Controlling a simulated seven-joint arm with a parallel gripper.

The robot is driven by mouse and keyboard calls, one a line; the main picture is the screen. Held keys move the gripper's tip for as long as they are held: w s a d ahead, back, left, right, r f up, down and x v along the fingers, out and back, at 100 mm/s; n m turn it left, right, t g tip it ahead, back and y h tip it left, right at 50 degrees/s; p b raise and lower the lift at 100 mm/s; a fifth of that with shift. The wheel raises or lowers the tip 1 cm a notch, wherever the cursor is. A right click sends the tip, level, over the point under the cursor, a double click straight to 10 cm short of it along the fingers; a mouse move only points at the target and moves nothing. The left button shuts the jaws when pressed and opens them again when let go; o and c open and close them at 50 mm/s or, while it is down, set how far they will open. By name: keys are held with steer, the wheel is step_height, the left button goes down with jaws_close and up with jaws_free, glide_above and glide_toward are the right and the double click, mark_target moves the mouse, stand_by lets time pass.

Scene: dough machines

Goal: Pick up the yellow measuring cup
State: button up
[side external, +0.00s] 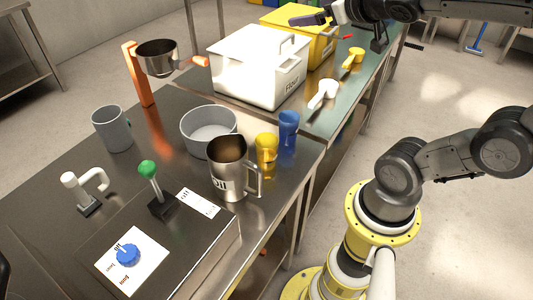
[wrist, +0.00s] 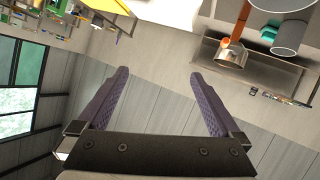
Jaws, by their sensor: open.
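The yellow measuring cup (side external: 266,147) stands on the dark front table in the side view. It is beside a blue measuring cup (side external: 289,125) and just behind a steel pitcher (side external: 228,165), which is close to its lower left. My gripper (wrist: 158,76) is open and empty, with its two purple fingers wide apart in the wrist view. In the side view my arm's end is high at the top, over the back table near the yellow bin, well away from the yellow cup. I cannot make out the yellow cup in the wrist view.
A grey pot (side external: 209,132), a grey mug (side external: 112,128) and a control box (side external: 160,245) with a green-knobbed lever share the front table. Behind are a white bin (side external: 258,68), a yellow bin (side external: 300,35), a white scoop (side external: 323,94) and a yellow scoop (side external: 353,58).

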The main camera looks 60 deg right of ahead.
steer(key=w+r+n+t+y, duration=0.1)
steer(key=w+n+t, duration=0.1)
steer(key=w, duration=0.1)
steer(key=n+g+y, duration=0.2)
steer(key=n+y, duration=0.3)
steer(key=y, duration=0.5)
glide_above(256, 162)
steer(key=s+d, duration=0.3)
steer(key=s, duration=0.3)
steer(key=f, duration=3)
steer(key=shift+s+a+f, duration=0.15)
steer(key=shift+a+f, duration=0.1)
steer(key=shift+x, duration=3.7)
steer(key=shift+a, duration=0.1)
steer(key=c, duration=1.5)
